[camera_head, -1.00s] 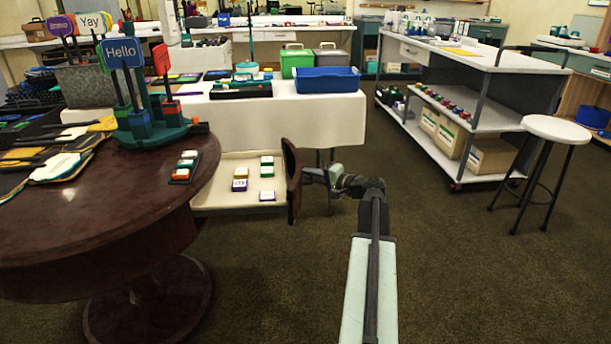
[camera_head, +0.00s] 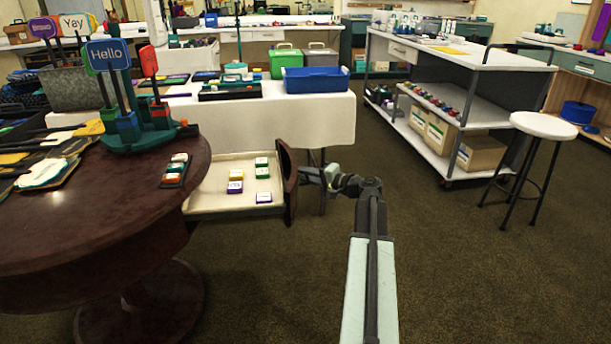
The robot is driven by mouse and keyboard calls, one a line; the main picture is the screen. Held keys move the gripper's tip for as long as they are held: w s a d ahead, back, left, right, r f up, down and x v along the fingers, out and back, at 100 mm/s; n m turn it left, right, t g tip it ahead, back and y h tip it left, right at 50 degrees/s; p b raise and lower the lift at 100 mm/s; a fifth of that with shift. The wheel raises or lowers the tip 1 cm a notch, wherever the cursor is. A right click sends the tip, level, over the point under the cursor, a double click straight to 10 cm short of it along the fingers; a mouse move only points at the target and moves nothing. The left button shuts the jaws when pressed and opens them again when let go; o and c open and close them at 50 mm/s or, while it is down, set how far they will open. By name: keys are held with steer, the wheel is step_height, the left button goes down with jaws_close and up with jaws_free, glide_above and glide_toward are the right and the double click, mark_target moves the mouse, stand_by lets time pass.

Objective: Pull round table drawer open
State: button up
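The dark round wooden table (camera_head: 75,235) stands at the left. Its drawer (camera_head: 215,198) sticks out far to the right from under the tabletop, showing a pale interior. Several small white-topped blocks in green, purple and orange (camera_head: 262,172) lie in it. The curved dark drawer front (camera_head: 289,182) faces right.
A white-draped table (camera_head: 310,120) stands behind the drawer. A shelf cart (camera_head: 480,115) and white stool (camera_head: 543,126) are at the right. The carpet around my arm is clear.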

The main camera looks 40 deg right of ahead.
steer(key=p+v, duration=0.1)
steer(key=v, duration=0.6)
steer(key=shift+s, duration=0.35)
steer(key=shift+d, duration=0.15)
